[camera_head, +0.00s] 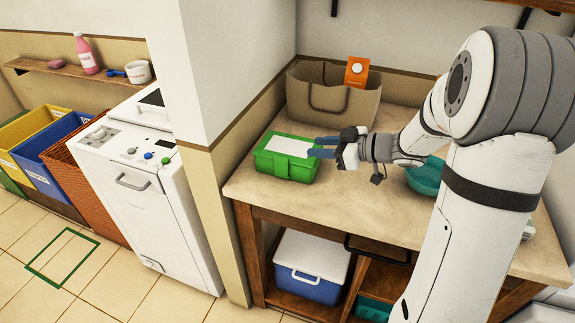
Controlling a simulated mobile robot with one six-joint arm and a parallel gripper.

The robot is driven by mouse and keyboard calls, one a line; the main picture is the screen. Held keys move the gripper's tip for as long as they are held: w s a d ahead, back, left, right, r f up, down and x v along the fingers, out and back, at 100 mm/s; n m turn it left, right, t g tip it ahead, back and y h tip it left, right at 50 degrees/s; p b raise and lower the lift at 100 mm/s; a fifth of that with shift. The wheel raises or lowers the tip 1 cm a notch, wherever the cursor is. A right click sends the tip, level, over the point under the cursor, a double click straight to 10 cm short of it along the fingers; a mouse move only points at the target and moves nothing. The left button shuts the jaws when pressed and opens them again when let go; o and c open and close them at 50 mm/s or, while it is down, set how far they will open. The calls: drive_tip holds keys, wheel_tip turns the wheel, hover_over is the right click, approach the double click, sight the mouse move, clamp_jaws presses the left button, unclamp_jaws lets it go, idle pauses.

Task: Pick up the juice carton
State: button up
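An orange carton with a white round cap (357,71), which looks like the juice carton, sticks up from the right part of a brown bag (330,104) on the counter. Only its upper part shows; the rest is hidden by the bag. My gripper (316,147) is in front of the bag, over the right side of a green box. Its two blue fingers point left and stand apart with nothing visible between them. It is apart from the carton, lower in the picture and to its left.
The green box (286,168) with a white top sits at the counter's left front. A teal bowl (423,178) is partly hidden behind my arm. The counter (350,209) is bare in front. A wall corner bounds the left. A blue-and-white cooler (311,266) sits below.

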sight(275, 157)
drive_tip(key=shift+n+g+y, duration=0.4)
drive_tip(key=shift+g+y, duration=0.2)
drive_tip(key=shift+g, duration=0.2)
drive_tip(key=a+f, duration=0.1)
drive_tip(key=a, duration=0.1)
drive_tip(key=a+f, duration=0.1)
drive_tip(key=a, duration=0.2)
drive_tip(key=a+f, duration=0.1)
drive_tip(key=a, duration=0.2)
drive_tip(key=shift+w+f+b, duration=0.1)
drive_tip(key=shift+f+b, duration=0.1)
drive_tip(key=shift+b, duration=0.15)
drive_tip(key=shift+c, duration=0.3)
clamp_jaws()
